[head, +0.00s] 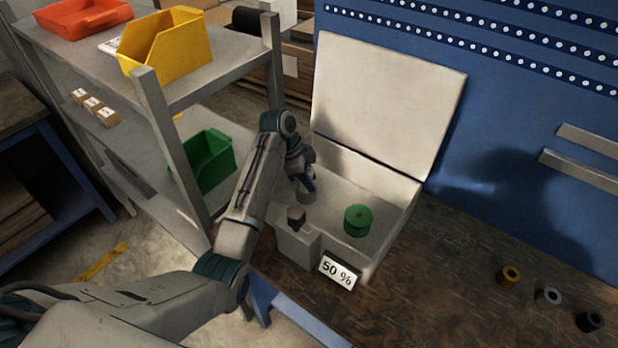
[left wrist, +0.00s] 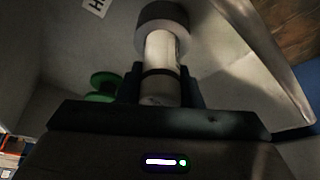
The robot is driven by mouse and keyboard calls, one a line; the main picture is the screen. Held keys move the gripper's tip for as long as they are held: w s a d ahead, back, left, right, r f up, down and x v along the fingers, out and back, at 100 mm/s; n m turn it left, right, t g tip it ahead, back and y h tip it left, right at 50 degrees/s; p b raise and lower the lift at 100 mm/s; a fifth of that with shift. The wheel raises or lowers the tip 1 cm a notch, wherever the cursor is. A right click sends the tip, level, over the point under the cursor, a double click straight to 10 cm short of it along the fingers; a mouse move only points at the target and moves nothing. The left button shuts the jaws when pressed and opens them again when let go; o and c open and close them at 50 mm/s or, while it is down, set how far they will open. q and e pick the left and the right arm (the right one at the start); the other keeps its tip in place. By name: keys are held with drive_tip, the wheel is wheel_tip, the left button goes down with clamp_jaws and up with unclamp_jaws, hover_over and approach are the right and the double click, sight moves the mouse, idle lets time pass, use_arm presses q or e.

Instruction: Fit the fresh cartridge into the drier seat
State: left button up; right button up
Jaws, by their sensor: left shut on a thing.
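The drier is an open white box (head: 392,228) with its lid raised at the back and a "50 %" sign (head: 340,271) on its front. My left gripper (head: 308,180) reaches into its left part, shut on a pale cylindrical cartridge. In the left wrist view the cartridge (left wrist: 161,55) stands between the fingers, with a dark band low on it. A wider grey round collar (left wrist: 162,17) is at its far end. I cannot tell whether this is the seat or part of the cartridge. My right gripper is not in view.
A green spool (head: 357,220) lies inside the box. A brown knob-like piece (head: 296,214) tops the block at its front-left corner. A shelf with yellow (head: 168,45) and green (head: 205,160) bins stands left. Several small spools (head: 548,296) lie on the bench at right.

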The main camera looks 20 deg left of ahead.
use_arm(q)
drive_tip(key=shift+f, duration=0.5)
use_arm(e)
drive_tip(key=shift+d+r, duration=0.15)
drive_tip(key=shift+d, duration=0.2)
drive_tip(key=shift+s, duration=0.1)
use_arm(q)
drive_tip(key=o, duration=1)
drive_tip(key=shift+f, duration=0.1)
drive_tip(key=shift+r, duration=0.2)
drive_tip(key=p+v, duration=0.1)
drive_tip(key=v, duration=1.1)
drive_tip(key=shift+s+a+f+p, duration=0.1)
drive_tip(key=shift+p, duration=0.3)
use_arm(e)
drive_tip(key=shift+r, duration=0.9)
